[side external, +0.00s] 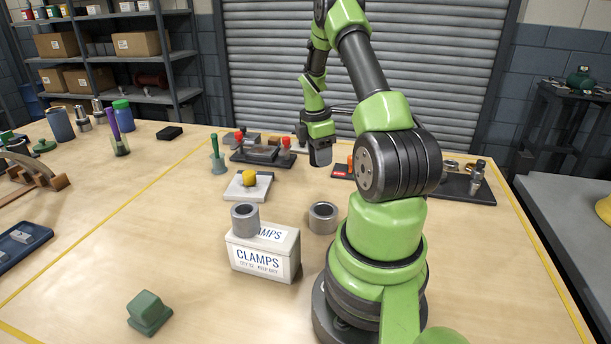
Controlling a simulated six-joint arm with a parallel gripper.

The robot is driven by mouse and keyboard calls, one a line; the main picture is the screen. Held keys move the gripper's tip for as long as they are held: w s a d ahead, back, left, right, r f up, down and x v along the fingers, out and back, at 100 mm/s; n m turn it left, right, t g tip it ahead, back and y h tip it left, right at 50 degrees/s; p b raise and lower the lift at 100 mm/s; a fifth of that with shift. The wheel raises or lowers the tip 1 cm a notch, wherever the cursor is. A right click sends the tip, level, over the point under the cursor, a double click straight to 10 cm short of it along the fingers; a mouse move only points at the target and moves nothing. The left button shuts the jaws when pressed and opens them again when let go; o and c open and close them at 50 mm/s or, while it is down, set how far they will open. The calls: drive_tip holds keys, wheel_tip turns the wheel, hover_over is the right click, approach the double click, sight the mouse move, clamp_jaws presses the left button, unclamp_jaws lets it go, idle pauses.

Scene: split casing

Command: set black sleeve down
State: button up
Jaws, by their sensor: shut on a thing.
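My gripper (320,153) is at the far side of the table, beyond the arm's base, with its dark end pointing down near the fixtures. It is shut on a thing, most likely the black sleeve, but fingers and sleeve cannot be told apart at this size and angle. I cannot tell whether the held thing touches anything below.
A grey ring (245,219) sits on the white CLAMPS box (262,252); another ring (323,217) is on the table to its right. A white plate with a yellow knob (249,179) and a red-knobbed fixture (263,155) stand left of my gripper.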

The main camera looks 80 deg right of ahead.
drive_tip(key=r, duration=0.1)
drive_tip(key=n+t, duration=0.2)
drive_tip(key=n, duration=1.4)
hover_over(194, 224)
drive_tip(key=f, duration=0.9)
drive_tip(key=shift+s+a+f, duration=0.1)
drive_tip(key=shift+a+f, duration=0.05)
drive_tip(key=shift+a, duration=0.1)
drive_tip(key=shift+f, duration=0.1)
drive_tip(key=shift+f, duration=0.15)
drive_tip(key=o, duration=1)
drive_tip(key=shift+o, duration=0.2)
